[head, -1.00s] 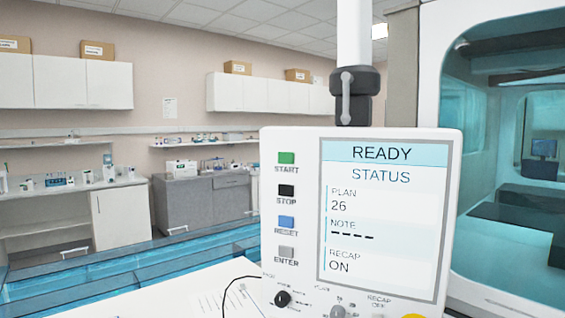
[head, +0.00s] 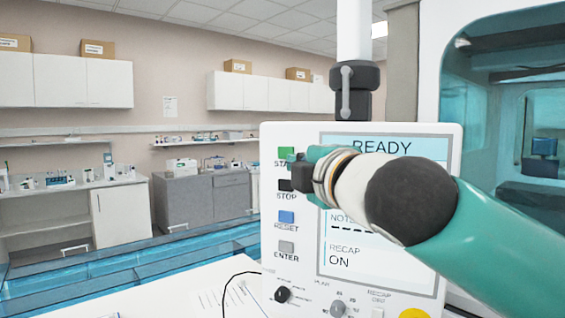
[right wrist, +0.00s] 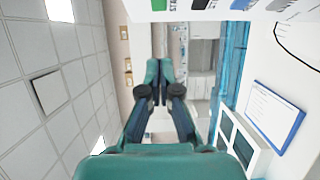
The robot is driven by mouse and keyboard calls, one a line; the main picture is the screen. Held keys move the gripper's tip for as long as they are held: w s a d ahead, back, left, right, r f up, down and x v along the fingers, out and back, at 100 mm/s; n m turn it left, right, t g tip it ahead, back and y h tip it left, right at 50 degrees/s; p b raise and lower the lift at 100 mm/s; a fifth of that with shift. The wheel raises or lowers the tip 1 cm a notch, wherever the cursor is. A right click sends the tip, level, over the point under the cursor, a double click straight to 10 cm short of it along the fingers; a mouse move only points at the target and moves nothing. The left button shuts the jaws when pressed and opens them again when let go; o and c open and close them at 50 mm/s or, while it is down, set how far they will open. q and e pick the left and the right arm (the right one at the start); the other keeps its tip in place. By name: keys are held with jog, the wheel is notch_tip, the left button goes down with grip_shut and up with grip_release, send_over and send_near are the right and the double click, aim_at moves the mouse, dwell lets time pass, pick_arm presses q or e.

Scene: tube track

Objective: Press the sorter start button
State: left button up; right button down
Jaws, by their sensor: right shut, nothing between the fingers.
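The green START button (head: 286,151) is at the top left of the white control panel (head: 270,235); its label is partly covered. My right gripper (head: 296,160) comes in from the right in front of the panel, its tip beside the lower right of the green button. I cannot tell whether it touches. In the right wrist view my right gripper (right wrist: 159,68) is shut and empty, and the green button (right wrist: 158,4) shows at the top edge. The screen (head: 385,147) reads READY, with its middle hidden by my arm. My left gripper is not in view.
Below START are the black STOP (head: 284,185), blue RESET (head: 286,217) and grey ENTER (head: 286,247) buttons. Knobs and a yellow button (head: 414,314) line the panel's bottom. A glass-fronted cabinet stands at right. A white table (head: 170,297) lies lower left.

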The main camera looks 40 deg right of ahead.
dwell(0.3)
jog(key=p, duration=0.3)
send_near(280, 153)
jog(key=w+a, duration=0.2)
jog(key=w, duration=0.1)
jog(key=w+d+p, duration=0.2)
jog(key=shift+w+d+r, duration=0.15)
jog(key=shift+w+d, duration=0.1)
jog(key=shift+d, duration=0.1)
jog(key=shift+w+d+p, duration=0.15)
jog(key=shift+d+p, duration=0.15)
jog(key=shift+d, duration=0.15)
jog(key=shift+w, duration=0.15)
